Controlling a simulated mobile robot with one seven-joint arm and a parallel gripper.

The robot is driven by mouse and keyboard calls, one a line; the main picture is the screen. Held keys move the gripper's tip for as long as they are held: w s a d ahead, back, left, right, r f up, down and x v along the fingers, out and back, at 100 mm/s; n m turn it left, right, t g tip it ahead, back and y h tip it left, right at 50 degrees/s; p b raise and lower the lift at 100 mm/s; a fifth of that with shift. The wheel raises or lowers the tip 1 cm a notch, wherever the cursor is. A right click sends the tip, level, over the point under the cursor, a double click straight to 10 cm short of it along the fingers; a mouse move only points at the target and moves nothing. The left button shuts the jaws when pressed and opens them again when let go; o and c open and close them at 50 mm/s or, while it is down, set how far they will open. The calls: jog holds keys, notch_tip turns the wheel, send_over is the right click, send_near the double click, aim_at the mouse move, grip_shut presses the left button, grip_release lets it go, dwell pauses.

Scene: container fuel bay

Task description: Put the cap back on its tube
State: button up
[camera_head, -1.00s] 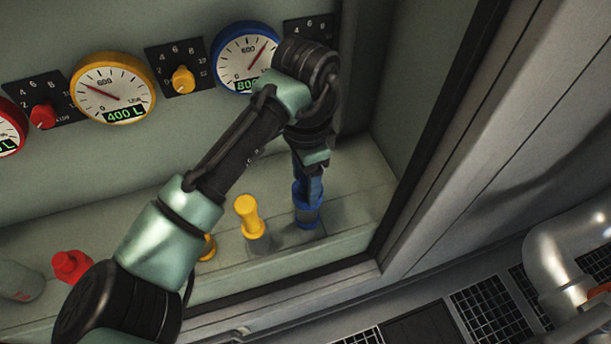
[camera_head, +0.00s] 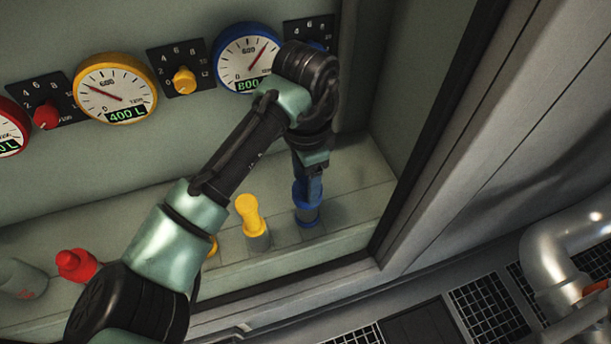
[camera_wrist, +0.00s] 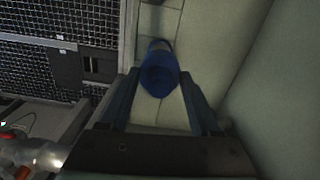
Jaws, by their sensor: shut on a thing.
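My gripper (camera_head: 308,182) points down at the right end of the ledge and is shut on a blue cap (camera_head: 304,197). In the wrist view the blue cap (camera_wrist: 158,72) sits between the two fingertips of my gripper (camera_wrist: 161,80). In the wrist view the cap hides most of the tube.
Gauges and knobs line the back panel (camera_head: 215,130). A side wall (camera_head: 405,130) closes the right.

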jog(key=shift+f, duration=0.95)
jog(key=shift+r+p, duration=0.1)
jog(key=shift+p, duration=0.2)
jog(key=shift+f, duration=0.2)
dwell(0.3)
jog(key=shift+f, duration=0.45)
jog(key=o, duration=1.4)
jog(key=shift+o, duration=0.2)
jog(key=shift+r, duration=0.1)
notch_tip(320, 180, up, 13)
jog(key=p, duration=0.5)
